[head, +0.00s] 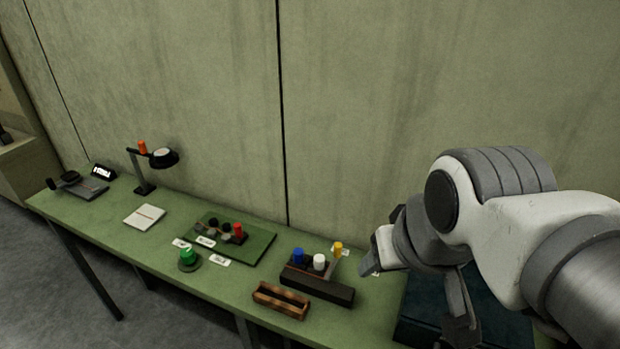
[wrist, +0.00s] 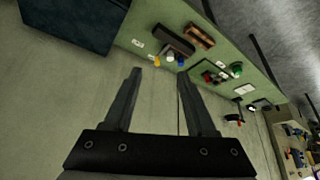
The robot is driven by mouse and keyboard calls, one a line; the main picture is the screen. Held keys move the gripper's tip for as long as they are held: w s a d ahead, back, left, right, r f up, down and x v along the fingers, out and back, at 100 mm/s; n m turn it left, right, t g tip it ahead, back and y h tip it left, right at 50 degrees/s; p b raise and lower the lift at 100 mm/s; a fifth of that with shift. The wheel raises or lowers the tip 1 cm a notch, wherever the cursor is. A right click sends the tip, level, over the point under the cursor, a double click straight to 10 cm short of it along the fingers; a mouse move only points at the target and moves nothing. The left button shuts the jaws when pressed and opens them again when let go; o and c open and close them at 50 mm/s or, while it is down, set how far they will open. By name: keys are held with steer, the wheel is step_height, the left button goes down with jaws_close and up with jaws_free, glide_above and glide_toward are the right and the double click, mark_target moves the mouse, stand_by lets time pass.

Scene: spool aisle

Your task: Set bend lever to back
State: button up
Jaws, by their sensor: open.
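A dark box (head: 318,288) on the green table carries three knobs in a row: blue (head: 298,256), white (head: 320,261) and yellow (head: 338,248). The yellow knob stands higher, on a tilted stem that looks like a lever. Which control is the bend lever cannot be told; the small labels are unreadable. The box also shows in the wrist view (wrist: 177,42). My gripper (wrist: 160,72) is open and empty. In the head view it is to the right of the box, above the table's right part, apart from the knobs.
A green board (head: 258,246) holds a red knob (head: 238,231) and several dark ones. A green button (head: 188,256), brown wooden tray (head: 281,301), white pad (head: 145,216) and black lamp (head: 163,158) stand on the table. A dark teal box (wrist: 70,22) is at one end. The wall rises behind.

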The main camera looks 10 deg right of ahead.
steer(key=n+g+y+b, duration=0.1)
steer(key=n+y+b, duration=0.1)
steer(key=n+b, duration=0.3)
glide_above(339, 245)
steer(key=s+d, duration=0.2)
steer(key=s, duration=0.4)
step_height(339, 245, down, 10)
steer(key=shift+m, duration=0.4)
steer(key=b+x, duration=0.1)
steer(key=x, duration=0.4)
steer(key=b+x, duration=0.1)
steer(key=x, duration=0.5)
steer(key=b+x, duration=0.1)
steer(key=x, duration=0.5)
steer(key=shift+s+d+f, duration=0.25)
steer(key=shift+d+f, duration=0.1)
steer(key=shift+d, duration=0.05)
jaws_close()
